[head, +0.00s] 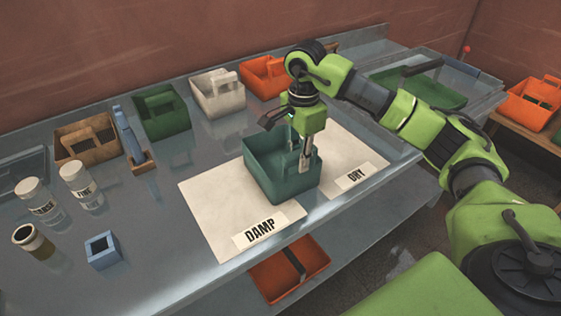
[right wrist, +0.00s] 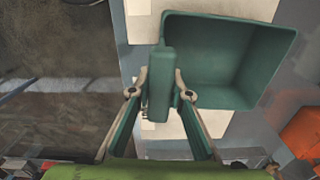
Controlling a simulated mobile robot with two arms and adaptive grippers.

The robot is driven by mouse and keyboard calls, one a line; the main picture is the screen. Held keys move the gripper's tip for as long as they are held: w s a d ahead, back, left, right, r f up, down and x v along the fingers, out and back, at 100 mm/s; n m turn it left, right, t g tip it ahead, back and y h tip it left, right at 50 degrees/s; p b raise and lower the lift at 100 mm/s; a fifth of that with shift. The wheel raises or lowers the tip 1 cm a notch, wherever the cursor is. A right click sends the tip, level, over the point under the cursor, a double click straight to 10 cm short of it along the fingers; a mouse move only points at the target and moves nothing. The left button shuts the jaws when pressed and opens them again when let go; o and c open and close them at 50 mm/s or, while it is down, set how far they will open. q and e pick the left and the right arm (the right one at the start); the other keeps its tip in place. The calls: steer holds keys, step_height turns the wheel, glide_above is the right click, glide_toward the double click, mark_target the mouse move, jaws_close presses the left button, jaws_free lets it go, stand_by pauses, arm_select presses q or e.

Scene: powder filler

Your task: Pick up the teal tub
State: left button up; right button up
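The teal tub (head: 268,178) is upright over the white mat, between the DAMP and DRY labels; I cannot tell whether its base touches the mat. It has an upright handle. My right gripper (head: 306,150) points down at the handle side of the tub. In the right wrist view, the tub (right wrist: 225,60) fills the upper right and its handle (right wrist: 159,85) lies between my fingertips (right wrist: 161,78). Both fingertips appear to touch the handle, one on each side. My left gripper is not in view.
Behind stand a brown tub (head: 88,142), a dark green tub (head: 160,112), a white tub (head: 217,95) and an orange tub (head: 263,78). An orange tub (head: 285,275) is on the lower shelf.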

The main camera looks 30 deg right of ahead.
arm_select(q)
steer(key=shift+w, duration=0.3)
arm_select(e)
jaws_close()
steer(key=shift+r, duration=0.1)
